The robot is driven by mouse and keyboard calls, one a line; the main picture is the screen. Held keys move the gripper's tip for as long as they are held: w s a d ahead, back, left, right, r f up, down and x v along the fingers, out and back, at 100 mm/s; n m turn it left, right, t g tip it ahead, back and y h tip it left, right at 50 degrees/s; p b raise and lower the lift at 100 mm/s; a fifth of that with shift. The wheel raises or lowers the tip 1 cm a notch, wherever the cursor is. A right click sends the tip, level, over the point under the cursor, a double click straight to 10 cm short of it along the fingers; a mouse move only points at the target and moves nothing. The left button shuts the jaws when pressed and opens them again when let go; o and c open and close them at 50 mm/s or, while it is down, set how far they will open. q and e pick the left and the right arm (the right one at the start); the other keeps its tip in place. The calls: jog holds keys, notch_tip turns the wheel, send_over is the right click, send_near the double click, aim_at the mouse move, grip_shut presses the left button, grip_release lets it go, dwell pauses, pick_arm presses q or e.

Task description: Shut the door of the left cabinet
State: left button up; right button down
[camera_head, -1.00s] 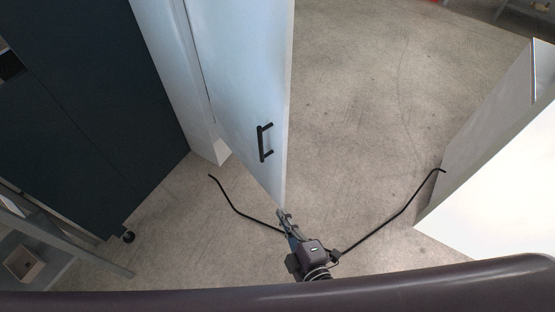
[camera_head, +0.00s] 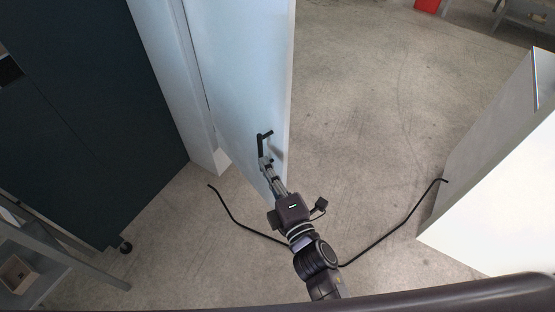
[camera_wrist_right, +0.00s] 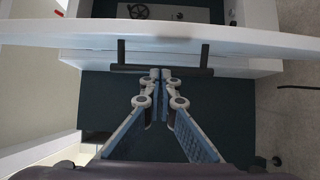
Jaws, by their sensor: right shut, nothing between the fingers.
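The left cabinet's door (camera_head: 240,75) is a pale panel that stands open from the white cabinet body (camera_head: 185,90). Its black bar handle (camera_head: 260,145) also shows in the wrist view (camera_wrist_right: 135,68), running across in front of the door (camera_wrist_right: 255,40). My right gripper (camera_head: 266,163) is at the handle's lower part and covers it in the head view. In the wrist view its fingers (camera_wrist_right: 160,75) are shut together with nothing between them, and their tips are at the handle bar. I cannot tell whether they touch it. My left gripper is not in view.
A dark tall cabinet (camera_head: 75,110) stands at the left, with a grey shelf rack (camera_head: 50,240) below it. A white box-shaped unit (camera_head: 500,180) stands at the right. Open concrete floor (camera_head: 370,120) lies between. A red object (camera_head: 428,5) is far off at the top.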

aim_at(278, 161)
jog(key=shift+w+d, duration=0.4)
jog(key=shift+d, duration=0.35)
jog(key=shift+w+d, duration=0.4)
jog(key=shift+d, duration=0.35)
